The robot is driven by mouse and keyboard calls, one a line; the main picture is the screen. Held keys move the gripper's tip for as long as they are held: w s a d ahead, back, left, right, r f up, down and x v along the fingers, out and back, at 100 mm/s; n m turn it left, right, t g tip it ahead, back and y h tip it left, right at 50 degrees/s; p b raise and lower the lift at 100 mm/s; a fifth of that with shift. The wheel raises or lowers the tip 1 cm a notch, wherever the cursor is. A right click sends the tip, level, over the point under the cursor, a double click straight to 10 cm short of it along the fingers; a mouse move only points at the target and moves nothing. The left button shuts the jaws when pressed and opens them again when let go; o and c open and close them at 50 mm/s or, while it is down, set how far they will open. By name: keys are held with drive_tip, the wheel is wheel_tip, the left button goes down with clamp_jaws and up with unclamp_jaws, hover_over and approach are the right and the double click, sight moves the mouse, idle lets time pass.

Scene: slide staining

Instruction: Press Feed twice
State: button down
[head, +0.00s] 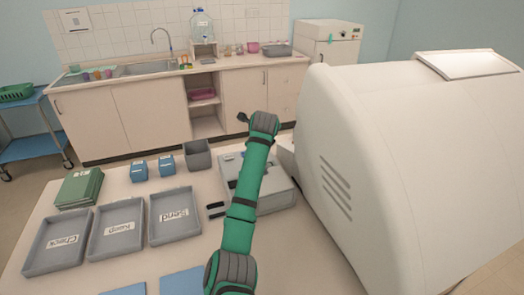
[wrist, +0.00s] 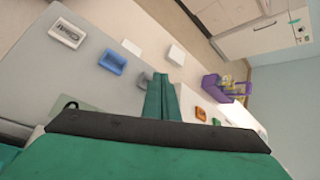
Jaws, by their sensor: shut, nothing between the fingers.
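My gripper (wrist: 160,84) shows in the wrist view as two green fingers closed together with nothing between them. The fingers point at a light grey panel (wrist: 88,72) with raised pieces on it. These are a pale piece with dark lettering (wrist: 67,33), a blue piece (wrist: 113,62) and a grey piece (wrist: 145,79) close beside the fingertips. I cannot read the word Feed on any of them, nor tell whether the fingertips touch anything. In the head view a grey device (head: 270,196) stands on the table, partly hidden behind my arm.
A large white rounded housing (head: 375,150) stands close on the right. Grey trays marked Check (head: 57,262), Keep (head: 116,248) and Send (head: 174,235) lie on the left. Two blue boxes (head: 166,170), a grey bin (head: 198,160) and green folders (head: 79,190) stand behind them.

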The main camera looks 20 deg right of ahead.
drive_tip(key=shift+r, duration=0.25)
drive_tip(key=shift+r, duration=2.45)
